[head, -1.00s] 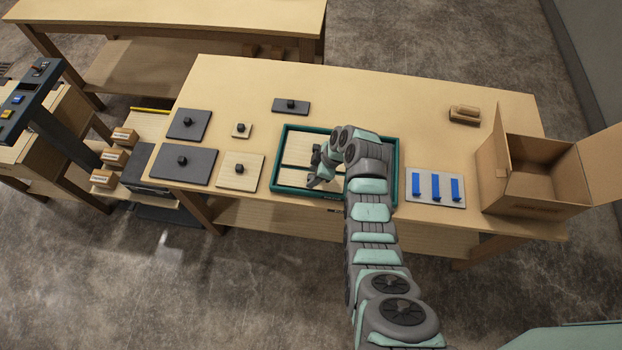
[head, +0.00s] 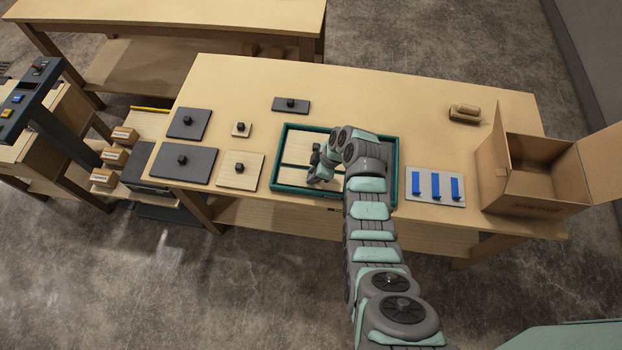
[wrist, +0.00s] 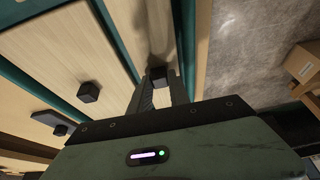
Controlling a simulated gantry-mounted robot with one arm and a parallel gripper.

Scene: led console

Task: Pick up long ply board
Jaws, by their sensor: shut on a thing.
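The teal-rimmed tray (head: 276,168) sits near the front edge of the table, with light ply boards inside. A long ply board lies along its front side (head: 290,178) and shows as a pale strip in the wrist view (wrist: 150,28). My gripper (head: 318,176) is down over this board. In the wrist view, my fingers (wrist: 159,88) are shut on its dark knob (wrist: 158,74). A second pale board (head: 297,147) lies behind it, with its own dark knob (wrist: 88,92). My arm hides the tray's right part. I cannot tell whether the board is lifted.
Grey boards (head: 188,123) and smaller ply boards (head: 239,172) with knobs lie left of the tray. A grey plate with blue bars (head: 435,188) and an open cardboard box (head: 543,180) stand to the right. The table's back middle is mostly clear.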

